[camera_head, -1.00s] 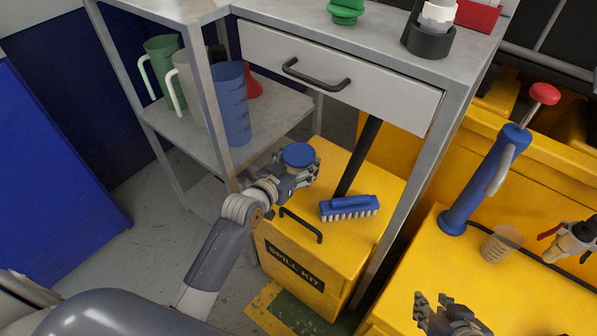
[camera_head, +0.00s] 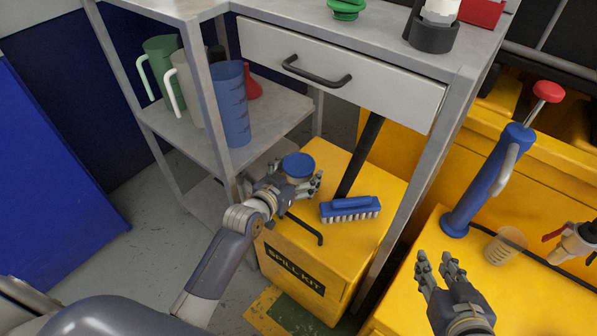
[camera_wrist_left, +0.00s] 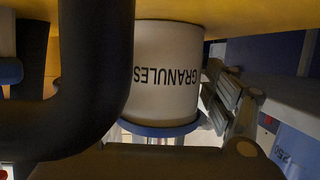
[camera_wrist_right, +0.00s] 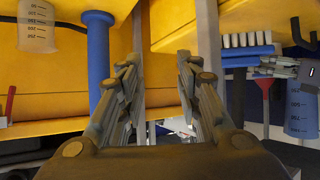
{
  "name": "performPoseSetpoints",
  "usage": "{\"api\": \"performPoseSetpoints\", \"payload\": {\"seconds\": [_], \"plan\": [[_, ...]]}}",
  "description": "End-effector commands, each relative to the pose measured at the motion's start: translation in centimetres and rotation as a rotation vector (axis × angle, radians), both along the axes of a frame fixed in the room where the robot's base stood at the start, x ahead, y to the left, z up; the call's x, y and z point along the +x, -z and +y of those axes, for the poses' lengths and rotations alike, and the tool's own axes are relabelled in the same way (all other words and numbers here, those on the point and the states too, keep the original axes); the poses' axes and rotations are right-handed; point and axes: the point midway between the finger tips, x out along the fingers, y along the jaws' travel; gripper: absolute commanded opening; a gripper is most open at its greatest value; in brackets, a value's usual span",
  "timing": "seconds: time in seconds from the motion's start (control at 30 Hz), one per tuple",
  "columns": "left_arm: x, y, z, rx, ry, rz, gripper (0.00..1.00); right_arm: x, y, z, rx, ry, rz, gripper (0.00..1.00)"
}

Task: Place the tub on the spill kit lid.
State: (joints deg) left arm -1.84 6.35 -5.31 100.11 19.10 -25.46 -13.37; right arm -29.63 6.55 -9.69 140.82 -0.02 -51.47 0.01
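The tub is white with a blue cap (camera_head: 298,165) and stands upright at the back left of the yellow spill kit lid (camera_head: 345,245). In the left wrist view, which is upside down, the tub (camera_wrist_left: 168,75) shows the word GRANULES, and its base appears to meet the yellow lid. My left gripper (camera_head: 298,183) is around the tub from the front left. Its fingers look spread, with one finger beside the tub; the other is mostly hidden by the lid's dark handle (camera_wrist_left: 95,80). My right gripper (camera_head: 438,268) is open and empty above the yellow surface at right.
A blue brush (camera_head: 350,207) lies on the lid right of the tub. A metal table with a drawer (camera_head: 340,75) overhangs the back, its leg beside the box. A shelf with jugs (camera_head: 232,105) is at left. A blue pump (camera_head: 485,185) and clear beaker (camera_head: 505,245) stand at right.

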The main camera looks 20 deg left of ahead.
Motion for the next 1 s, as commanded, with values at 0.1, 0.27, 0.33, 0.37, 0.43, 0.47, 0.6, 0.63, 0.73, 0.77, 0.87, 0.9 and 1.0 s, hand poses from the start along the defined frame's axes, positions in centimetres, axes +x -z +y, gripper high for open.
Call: {"api": "performPoseSetpoints", "payload": {"seconds": [0.1,0.27,0.33,0.37,0.43,0.47,0.6,0.63,0.73,0.77,0.87,0.9,1.0], "plan": [[0.0,0.0,0.0,0.000,0.000,0.000,0.83,0.0,0.0,0.0,0.000,0.000,0.001,0.32],[0.0,0.0,0.0,0.000,0.000,0.000,0.83,0.0,0.0,0.0,0.000,0.000,0.002,0.32],[0.0,-0.1,0.0,0.000,0.000,-0.001,0.83,0.0,0.0,0.0,-0.001,0.000,0.003,0.32],[0.0,-0.2,0.0,0.000,0.000,-0.001,0.83,-0.1,0.0,0.0,-0.001,0.000,0.005,0.32],[-0.2,-0.4,0.1,0.000,0.000,0.000,0.83,-0.2,0.2,-0.1,-0.004,0.000,0.019,0.32],[-0.4,-0.4,0.1,0.000,0.000,0.001,0.83,-0.5,0.5,-0.2,-0.008,0.001,0.037,0.32],[-1.8,-0.9,0.4,0.003,0.000,0.001,0.83,-2.2,2.0,-0.9,-0.033,0.010,0.143,0.32],[-2.1,-1.0,0.5,0.002,0.001,0.001,0.83,-2.6,2.4,-1.0,-0.039,0.012,0.172,0.32],[-3.5,-1.5,0.8,0.001,0.000,0.002,0.83,-4.4,3.7,-1.7,-0.060,0.019,0.270,0.32],[-4.0,-1.6,0.9,0.000,0.000,0.002,0.83,-5.0,4.0,-1.9,-0.067,0.021,0.300,0.32],[-5.4,-2.1,1.2,0.002,0.001,0.001,0.83,-6.9,5.1,-2.6,-0.088,0.029,0.400,0.32],[-5.9,-2.3,1.3,0.002,0.001,0.001,0.83,-7.7,5.5,-2.8,-0.097,0.032,0.439,0.32],[-7.4,-2.7,1.6,0.001,0.000,0.001,0.83,-9.8,6.2,-3.5,-0.117,0.040,0.534,0.32]]}}
